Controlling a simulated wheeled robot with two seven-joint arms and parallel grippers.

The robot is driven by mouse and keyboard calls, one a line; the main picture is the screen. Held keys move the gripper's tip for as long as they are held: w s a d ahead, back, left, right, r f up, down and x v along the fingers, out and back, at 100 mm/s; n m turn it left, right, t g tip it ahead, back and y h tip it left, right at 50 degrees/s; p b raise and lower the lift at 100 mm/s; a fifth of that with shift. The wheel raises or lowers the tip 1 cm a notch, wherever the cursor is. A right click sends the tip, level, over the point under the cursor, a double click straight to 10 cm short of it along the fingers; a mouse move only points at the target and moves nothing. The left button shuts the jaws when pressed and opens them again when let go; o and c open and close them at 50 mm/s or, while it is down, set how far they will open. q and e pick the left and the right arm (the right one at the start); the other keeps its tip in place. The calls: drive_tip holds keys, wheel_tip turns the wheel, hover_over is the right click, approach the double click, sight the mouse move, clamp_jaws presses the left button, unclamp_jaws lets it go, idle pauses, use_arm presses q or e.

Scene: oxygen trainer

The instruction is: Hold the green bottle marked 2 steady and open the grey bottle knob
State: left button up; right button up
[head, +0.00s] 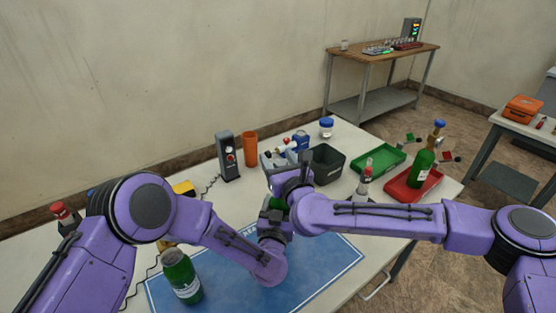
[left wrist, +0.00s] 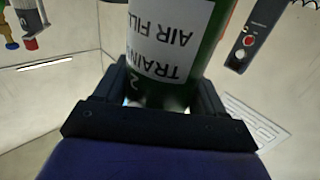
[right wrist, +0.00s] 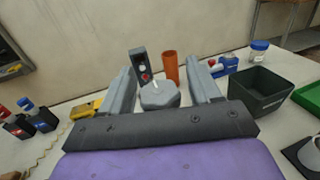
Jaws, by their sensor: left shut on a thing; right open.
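The green bottle marked 2 (left wrist: 168,50) fills the left wrist view, its white label and number upside down there. My left gripper (left wrist: 160,92) is shut on it. In the head view only a sliver of this bottle's green (head: 278,203) shows between my two wrists. The grey bottle knob (right wrist: 160,97), many-sided with a white mark on top, shows in the right wrist view. My right gripper (right wrist: 162,78) is open, with one finger on each side of the knob. I cannot tell whether the fingers touch it. My arms hide the knob in the head view.
Another green bottle (head: 181,277) stands at the front left, by the blue mat (head: 325,270). A green bottle with a gauge (head: 423,168) is on the red tray (head: 398,192). A black bin (head: 328,166), orange cup (head: 250,149) and grey device (head: 228,157) stand behind my grippers.

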drive_tip(key=c, duration=1)
